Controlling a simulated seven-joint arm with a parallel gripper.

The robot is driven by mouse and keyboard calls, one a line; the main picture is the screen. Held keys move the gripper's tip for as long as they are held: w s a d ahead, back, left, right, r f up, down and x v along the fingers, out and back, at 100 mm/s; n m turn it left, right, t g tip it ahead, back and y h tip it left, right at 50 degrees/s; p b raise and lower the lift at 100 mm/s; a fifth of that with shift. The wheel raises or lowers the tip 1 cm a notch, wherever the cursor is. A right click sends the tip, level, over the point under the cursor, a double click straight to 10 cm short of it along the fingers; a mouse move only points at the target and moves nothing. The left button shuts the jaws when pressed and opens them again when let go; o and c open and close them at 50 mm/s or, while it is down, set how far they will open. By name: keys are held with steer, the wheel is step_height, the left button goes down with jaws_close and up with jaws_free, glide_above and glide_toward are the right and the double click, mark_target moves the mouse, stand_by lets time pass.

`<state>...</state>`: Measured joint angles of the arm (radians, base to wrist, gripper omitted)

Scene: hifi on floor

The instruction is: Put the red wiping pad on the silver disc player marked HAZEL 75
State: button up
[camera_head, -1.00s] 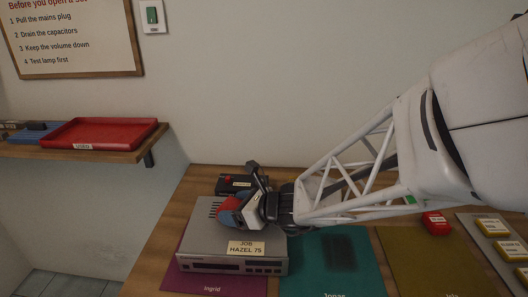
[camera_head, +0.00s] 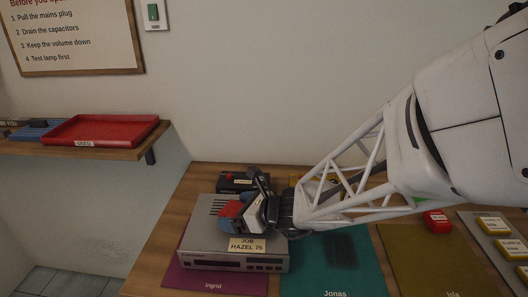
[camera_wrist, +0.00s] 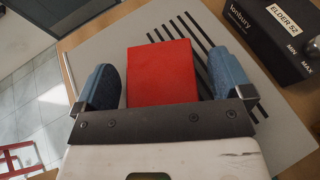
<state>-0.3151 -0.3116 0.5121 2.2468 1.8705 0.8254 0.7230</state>
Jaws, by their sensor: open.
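The silver disc player (camera_head: 205,240) sits on the bench at the left, with a "JOB HAZEL 75" label on its top near the front. The red wiping pad (camera_head: 230,208) lies on the player's top, beside the dark vent slots. In the wrist view the pad (camera_wrist: 163,75) appears flat, between the two blue fingers. My gripper (camera_wrist: 163,62) is open, with a narrow gap on each side of the pad. In the head view my gripper (camera_head: 234,209) is low over the player's top, its wrist hiding part of the right side.
A black box (camera_wrist: 280,45) labelled ELDER 52 stands close behind the player. A purple mat (camera_head: 225,283) lies under the player; a teal mat (camera_head: 335,277) and an olive mat (camera_head: 430,265) lie to the right. A red tray (camera_head: 100,130) is on the wall shelf.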

steer(key=shift+r, duration=0.15)
steer(key=shift+v, duration=6.05)
steer(key=shift+r, duration=0.1)
steer(key=shift+s+d+r+n+g, duration=0.15)
steer(key=shift+s+n+g, duration=0.3)
steer(key=shift+n, duration=0.35)
steer(key=s+d+r+n+g+h, duration=0.1)
steer(key=s+d+n+h, duration=0.5)
steer(key=d+n, duration=0.3)
steer(key=s+d+r+n+g+h, duration=0.1)
steer(key=s+d+r+n+h, duration=0.1)
steer(key=s+d+n+h, duration=0.4)
steer(key=s+d+n, duration=0.2)
steer(key=d+n, duration=0.1)
steer(key=n, duration=0.2)
steer(key=shift+d+r+n+h, duration=0.35)
steer(key=shift+n+h, duration=0.05)
